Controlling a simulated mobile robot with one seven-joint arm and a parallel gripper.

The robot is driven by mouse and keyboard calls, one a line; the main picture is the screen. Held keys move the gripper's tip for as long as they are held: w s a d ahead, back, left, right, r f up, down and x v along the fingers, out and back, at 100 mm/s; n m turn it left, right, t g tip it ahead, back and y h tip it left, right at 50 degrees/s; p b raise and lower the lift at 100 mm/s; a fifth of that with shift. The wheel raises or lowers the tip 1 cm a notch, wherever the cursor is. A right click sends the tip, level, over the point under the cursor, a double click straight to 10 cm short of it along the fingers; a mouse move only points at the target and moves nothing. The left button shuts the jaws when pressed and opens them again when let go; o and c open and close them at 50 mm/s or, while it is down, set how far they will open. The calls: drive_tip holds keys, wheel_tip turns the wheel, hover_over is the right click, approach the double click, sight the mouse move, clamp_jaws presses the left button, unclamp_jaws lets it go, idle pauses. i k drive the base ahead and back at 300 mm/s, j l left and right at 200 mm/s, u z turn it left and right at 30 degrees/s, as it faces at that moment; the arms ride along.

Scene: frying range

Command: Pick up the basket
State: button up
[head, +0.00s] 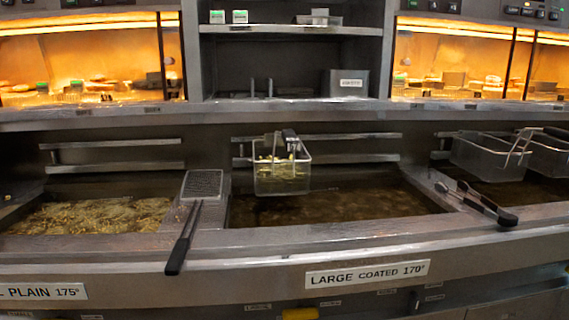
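A wire frying basket (282,181) hangs on the rail at the back of the middle fryer vat, above dark oil. It holds some yellowish pieces of food. Its dark handle (290,141) stands up at the top and looks foreshortened. Two more baskets hang over the right vat: one basket (487,160) shows whole and looks empty, and another basket (549,158) is cut by the right edge. My gripper is not in this view.
A flat skimmer (203,184) with a dark handle lies on the divider left of the middle vat. Tongs (478,200) lie on the right divider. The left vat (100,215) holds bubbling oil. A label reading "LARGE COATED 170°" (367,274) marks the front. Lit warming cabinets (85,60) stand behind.

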sight(282, 164)
drive_tip(key=i+l+u, duration=0.1)
drive_tip(key=i+l, duration=0.15)
drive_tip(key=l, duration=0.15)
drive_tip(key=i+l, duration=0.3)
drive_tip(key=l, duration=0.15)
drive_tip(key=i+l, duration=0.1)
drive_tip(key=l, duration=0.2)
drive_tip(key=i+l, duration=0.1)
drive_tip(key=l, duration=0.2)
drive_tip(key=l+z, duration=0.3)
drive_tip(key=k+l, duration=0.05)
drive_tip(key=l, duration=0.05)
